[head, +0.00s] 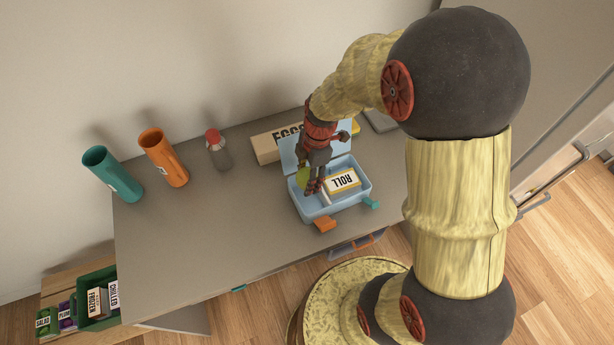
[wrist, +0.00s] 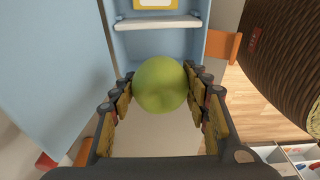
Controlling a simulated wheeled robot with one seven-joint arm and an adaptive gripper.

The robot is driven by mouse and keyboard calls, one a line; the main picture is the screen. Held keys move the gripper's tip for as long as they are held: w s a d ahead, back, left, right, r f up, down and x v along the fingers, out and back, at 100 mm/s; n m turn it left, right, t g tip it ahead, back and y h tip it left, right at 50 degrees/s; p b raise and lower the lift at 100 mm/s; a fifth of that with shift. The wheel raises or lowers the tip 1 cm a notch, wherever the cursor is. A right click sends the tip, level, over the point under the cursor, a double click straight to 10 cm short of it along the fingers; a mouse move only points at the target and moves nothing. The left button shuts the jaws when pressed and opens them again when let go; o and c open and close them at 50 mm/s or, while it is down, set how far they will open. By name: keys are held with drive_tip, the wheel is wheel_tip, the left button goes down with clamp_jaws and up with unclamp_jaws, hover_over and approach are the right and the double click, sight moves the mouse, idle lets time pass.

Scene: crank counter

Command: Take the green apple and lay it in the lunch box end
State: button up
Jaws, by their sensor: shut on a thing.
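The green apple (wrist: 160,85) is between the two fingers of my gripper (wrist: 160,92), which is shut on it. In the head view the apple (head: 303,176) shows partly, beside the dark fingers of my gripper (head: 314,184). The light blue lunch box (head: 361,193) stands open on the counter, its lid raised at the back. The apple is at the left end of the box; I cannot tell whether it touches the floor of the box. A white divider (wrist: 158,23) shows beyond the apple in the wrist view.
A box marked ROLL (head: 342,180) lies in the lunch box's other part. An EGGS carton (head: 267,150) stands behind. A red-capped bottle (head: 217,152), an orange cup (head: 163,157) and a teal cup (head: 112,174) stand left. The counter's front left (head: 200,235) is clear.

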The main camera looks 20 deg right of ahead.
drive_tip(key=shift+f+b, duration=4.35)
drive_tip(key=shift+f, duration=1.1)
drive_tip(key=o, duration=1.3)
drive_tip(key=shift+o, duration=0.3)
drive_tip(key=r, duration=0.4)
drive_tip(key=d+r, duration=0.1)
drive_tip(key=r, duration=0.7)
drive_tip(key=shift+d, duration=0.4)
